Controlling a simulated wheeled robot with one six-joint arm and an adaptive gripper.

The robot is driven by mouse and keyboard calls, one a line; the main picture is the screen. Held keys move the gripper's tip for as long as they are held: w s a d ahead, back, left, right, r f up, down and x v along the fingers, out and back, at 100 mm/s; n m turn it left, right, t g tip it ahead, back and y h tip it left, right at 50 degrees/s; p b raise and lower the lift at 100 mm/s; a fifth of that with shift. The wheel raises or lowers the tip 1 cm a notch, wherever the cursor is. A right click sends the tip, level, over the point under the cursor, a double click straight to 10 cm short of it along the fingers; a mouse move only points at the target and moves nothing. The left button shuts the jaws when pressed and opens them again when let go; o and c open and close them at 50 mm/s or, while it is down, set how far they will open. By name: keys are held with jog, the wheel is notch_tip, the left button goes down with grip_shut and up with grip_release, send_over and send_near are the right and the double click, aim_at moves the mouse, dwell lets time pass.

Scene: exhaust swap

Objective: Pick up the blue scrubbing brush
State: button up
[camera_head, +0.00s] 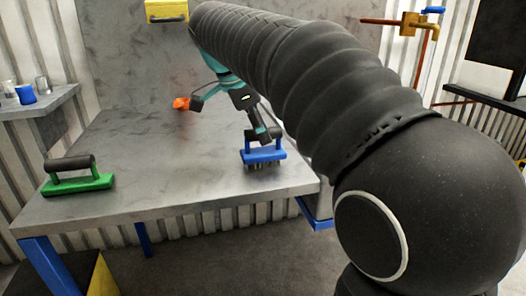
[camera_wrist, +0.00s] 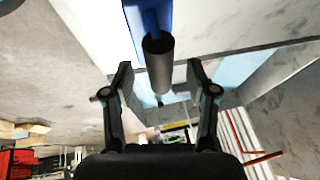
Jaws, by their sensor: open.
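The blue scrubbing brush (camera_head: 263,155) stands on the grey table near its right front edge, bristles down, with a dark handle on top. In the wrist view the blue brush (camera_wrist: 148,16) is at the top, and its handle points between my two fingers. My gripper (camera_head: 230,118) is open, its fingers spread wide. In the head view one finger overlaps the brush handle, and part of the handle is hidden behind it. In the wrist view my gripper (camera_wrist: 160,70) shows gaps on both sides of the handle; I cannot tell whether a finger touches it.
A green brush (camera_head: 77,183) with a dark handle is at the table's left front. A small orange object (camera_head: 181,103) is near the other finger. A yellow box (camera_head: 166,11) is on the back wall. A blue cup (camera_head: 25,93) is on the left shelf. The table's middle is clear.

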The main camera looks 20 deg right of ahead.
jog(key=shift+x, duration=1.25)
grip_shut()
jog(key=shift+r, duration=0.15)
notch_tip(320, 180, up, 4)
jog(key=shift+r+p, duration=0.15)
jog(key=shift+p, duration=0.15)
jog(key=s+d+r, duration=0.3)
jog(key=d+r, duration=0.3)
jog(key=d, duration=0.5)
jog(key=shift+r, duration=0.25)
jog(key=shift+s, duration=0.15)
